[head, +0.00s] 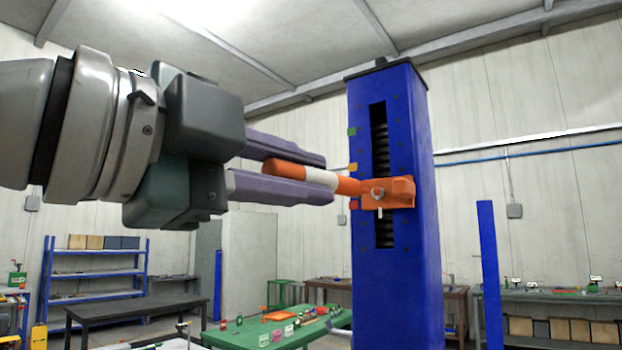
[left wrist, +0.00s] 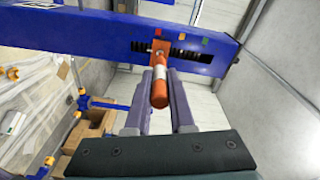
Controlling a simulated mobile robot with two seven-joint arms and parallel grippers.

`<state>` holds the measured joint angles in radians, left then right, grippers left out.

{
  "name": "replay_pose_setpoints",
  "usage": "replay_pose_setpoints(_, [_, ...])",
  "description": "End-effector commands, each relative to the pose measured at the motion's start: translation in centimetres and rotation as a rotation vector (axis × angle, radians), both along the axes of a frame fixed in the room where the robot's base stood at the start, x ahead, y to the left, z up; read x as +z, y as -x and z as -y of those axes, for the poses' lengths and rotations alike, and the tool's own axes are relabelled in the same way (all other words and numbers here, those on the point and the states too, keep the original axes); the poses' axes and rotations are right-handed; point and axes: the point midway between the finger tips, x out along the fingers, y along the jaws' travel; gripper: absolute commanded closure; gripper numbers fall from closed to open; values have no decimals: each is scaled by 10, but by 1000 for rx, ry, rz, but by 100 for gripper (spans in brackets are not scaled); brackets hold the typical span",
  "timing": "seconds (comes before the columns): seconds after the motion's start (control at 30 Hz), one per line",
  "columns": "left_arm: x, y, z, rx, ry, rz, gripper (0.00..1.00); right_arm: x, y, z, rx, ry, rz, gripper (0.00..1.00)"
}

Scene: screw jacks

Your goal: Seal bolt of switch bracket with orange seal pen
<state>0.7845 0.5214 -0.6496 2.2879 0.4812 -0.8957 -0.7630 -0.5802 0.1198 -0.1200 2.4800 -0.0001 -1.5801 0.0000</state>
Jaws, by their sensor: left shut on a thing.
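My left gripper (head: 305,180) is shut on the seal pen (head: 320,177), which is orange with a white band. In the head view the pen points right, its tip at the left side of the orange switch bracket (head: 401,192). The bracket sits on the front of the blue screw jack column (head: 408,120), over its dark slot. A grey bolt (head: 378,194) is on the bracket, with a small white piece below it. In the left wrist view the pen (left wrist: 159,92) lies between my fingers (left wrist: 160,105) and reaches toward the bracket (left wrist: 160,48); I cannot tell whether they touch. My right gripper is not in view.
A narrow blue post (head: 490,275) stands to the right. A green table (head: 250,333), a dark table (head: 135,306) and blue shelves (head: 95,272) stand further back.

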Motion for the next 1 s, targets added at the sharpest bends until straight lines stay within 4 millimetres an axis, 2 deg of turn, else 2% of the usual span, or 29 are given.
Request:
replay_pose_setpoints(0.43, [0,34,-32,1,0,1,100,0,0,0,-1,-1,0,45])
replay_pose_setpoints(1.0, [0,37,-34,0,0,0,100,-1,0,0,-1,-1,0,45])
